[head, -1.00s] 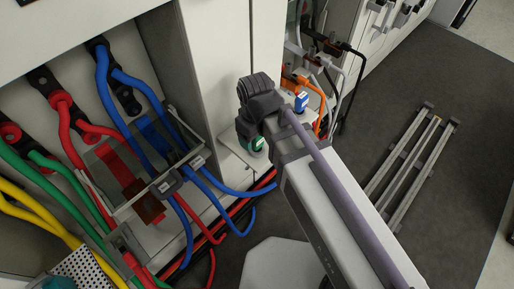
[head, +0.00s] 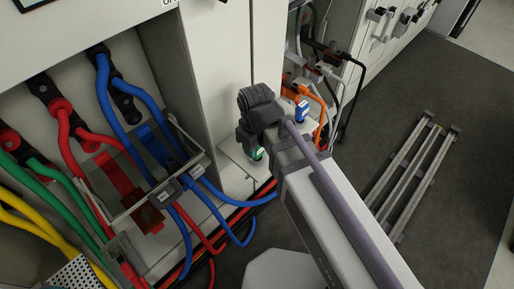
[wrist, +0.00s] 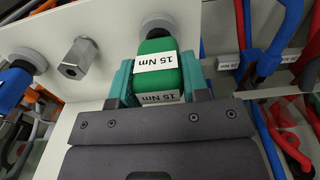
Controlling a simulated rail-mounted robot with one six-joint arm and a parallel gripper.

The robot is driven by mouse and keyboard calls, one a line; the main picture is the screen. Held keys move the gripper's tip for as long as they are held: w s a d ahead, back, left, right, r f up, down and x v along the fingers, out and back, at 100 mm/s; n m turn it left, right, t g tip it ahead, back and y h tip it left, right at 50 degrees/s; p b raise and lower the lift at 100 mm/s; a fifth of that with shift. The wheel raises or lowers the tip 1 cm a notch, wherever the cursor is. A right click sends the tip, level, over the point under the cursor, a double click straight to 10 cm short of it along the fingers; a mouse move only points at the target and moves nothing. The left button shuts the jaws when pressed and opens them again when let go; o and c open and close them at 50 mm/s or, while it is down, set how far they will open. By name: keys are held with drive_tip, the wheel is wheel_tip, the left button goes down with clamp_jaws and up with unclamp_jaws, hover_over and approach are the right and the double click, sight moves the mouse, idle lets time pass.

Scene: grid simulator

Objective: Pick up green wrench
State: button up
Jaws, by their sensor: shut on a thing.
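The green wrench (wrist: 157,62) has a green block-shaped body with white "15 Nm" labels, seen in the wrist view. Its top end meets a round grey knob on a white panel. My gripper (wrist: 160,88) has its teal fingers on both sides of the green body, shut on it. The lower part of the wrench is hidden behind the gripper's dark body. In the head view a small green part of the wrench (head: 258,153) shows beside my wrist, at the white ledge; the fingers are mostly hidden there.
A blue tool (head: 302,112), labelled white, stands close by; it also shows in the wrist view (wrist: 14,88). A bare metal hex peg (wrist: 79,59) sits between them. Blue cables (head: 214,187) run close on the left. A metal rail frame (head: 410,178) lies on the dark floor.

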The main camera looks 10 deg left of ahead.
drive_tip(key=shift+r, duration=0.15)
wheel_tip(320, 180, up, 10)
drive_tip(key=p, duration=1)
